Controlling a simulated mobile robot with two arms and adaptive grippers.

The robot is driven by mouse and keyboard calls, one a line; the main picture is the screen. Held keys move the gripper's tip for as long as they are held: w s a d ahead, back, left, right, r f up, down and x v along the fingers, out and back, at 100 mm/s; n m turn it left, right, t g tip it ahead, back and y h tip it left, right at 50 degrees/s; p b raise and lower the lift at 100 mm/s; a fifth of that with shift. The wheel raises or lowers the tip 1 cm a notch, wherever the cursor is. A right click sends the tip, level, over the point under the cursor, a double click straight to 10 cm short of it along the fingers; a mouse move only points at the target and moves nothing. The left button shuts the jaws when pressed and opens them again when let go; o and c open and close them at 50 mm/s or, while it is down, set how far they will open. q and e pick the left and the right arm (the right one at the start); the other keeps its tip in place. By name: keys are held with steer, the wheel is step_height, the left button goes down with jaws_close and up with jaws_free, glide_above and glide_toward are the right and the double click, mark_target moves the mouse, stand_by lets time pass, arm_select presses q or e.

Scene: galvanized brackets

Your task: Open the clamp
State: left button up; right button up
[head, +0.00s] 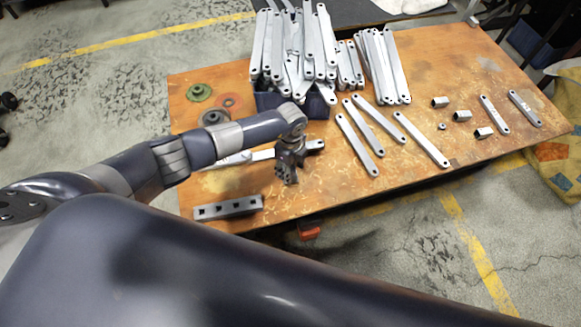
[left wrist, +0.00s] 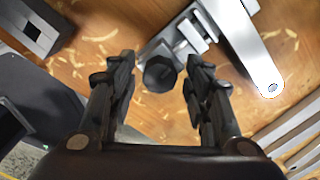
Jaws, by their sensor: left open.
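A silver metal piece that looks like the clamp (left wrist: 190,32) lies on the table, with a dark knob (left wrist: 160,74) at its near end. A bright flat bar (left wrist: 240,45) with a hole in its rounded end lies beside it; I cannot tell whether it belongs to the clamp. My left gripper (head: 288,176) is over the wooden table and hides part of these pieces in the head view. In the left wrist view its fingers (left wrist: 161,80) are apart, with the knob showing between them and no visible grip on it. My right gripper is not in view.
A dark bin (head: 275,101) heaped with galvanized brackets stands at the back of the table (head: 430,95). Loose brackets (head: 360,145) lie to the right. A metal block with square holes (head: 228,207) lies front left. Green and red discs (head: 199,92) lie back left.

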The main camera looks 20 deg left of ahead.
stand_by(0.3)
arm_select(q)
steer(key=m+b, duration=0.1)
steer(key=m, duration=0.3)
steer(key=shift+m, duration=0.3)
steer(key=m+b, duration=0.1)
steer(key=m, duration=0.3)
steer(key=shift+m+b, duration=0.3)
steer(key=shift+m, duration=0.3)
steer(key=m+b, duration=0.2)
steer(key=m, duration=0.5)
steer(key=shift+m+b, duration=0.3)
steer(key=shift+m, duration=0.4)
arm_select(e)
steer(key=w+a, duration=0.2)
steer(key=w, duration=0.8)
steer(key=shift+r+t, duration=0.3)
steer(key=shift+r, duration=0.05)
arm_select(q)
steer(key=c, duration=1)
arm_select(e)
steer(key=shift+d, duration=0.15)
